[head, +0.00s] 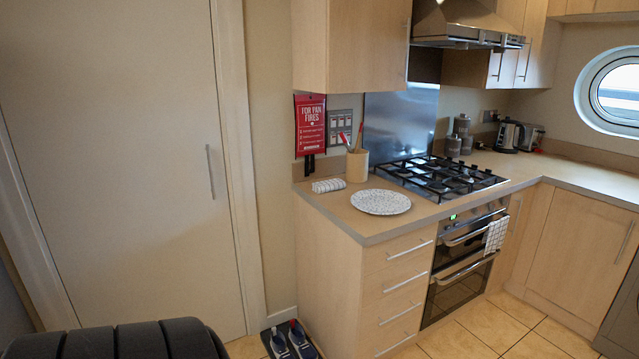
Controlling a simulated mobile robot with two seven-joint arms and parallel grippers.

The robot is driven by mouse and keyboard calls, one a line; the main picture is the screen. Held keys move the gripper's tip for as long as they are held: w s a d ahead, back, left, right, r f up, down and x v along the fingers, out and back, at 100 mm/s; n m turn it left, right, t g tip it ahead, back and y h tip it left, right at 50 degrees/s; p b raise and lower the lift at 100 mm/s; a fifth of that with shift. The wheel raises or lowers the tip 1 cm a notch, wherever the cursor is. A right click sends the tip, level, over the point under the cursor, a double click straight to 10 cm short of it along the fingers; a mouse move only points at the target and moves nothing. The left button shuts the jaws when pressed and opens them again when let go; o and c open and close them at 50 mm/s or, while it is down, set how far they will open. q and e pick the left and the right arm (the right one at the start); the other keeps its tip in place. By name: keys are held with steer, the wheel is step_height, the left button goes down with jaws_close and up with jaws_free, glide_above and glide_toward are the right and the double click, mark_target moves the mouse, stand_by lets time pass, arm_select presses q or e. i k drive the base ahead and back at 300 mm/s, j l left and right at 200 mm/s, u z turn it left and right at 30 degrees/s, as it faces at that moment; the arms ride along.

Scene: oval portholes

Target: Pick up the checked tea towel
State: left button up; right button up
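A white tea towel with thin dark checks (496,234) hangs over the right end of the oven's upper handle. A small rolled white cloth with dark lines (328,185) lies on the counter's left end; its pattern is too small to read surely. Neither of my grippers shows in the head view, and nothing touches either cloth.
A speckled plate (381,202), a utensil pot (357,166) and a gas hob (440,178) are on the counter (350,216). Shoes (290,341) lie on the floor by the drawers. A dark ribbed shape (120,342), perhaps a chair back, fills the lower left. Tiled floor before the oven is clear.

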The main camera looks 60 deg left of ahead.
mark_target(325, 186)
steer(key=u, duration=1.5)
steer(key=i+l+u, duration=0.2)
steer(key=i+u, duration=0.2)
steer(key=i, duration=0.1)
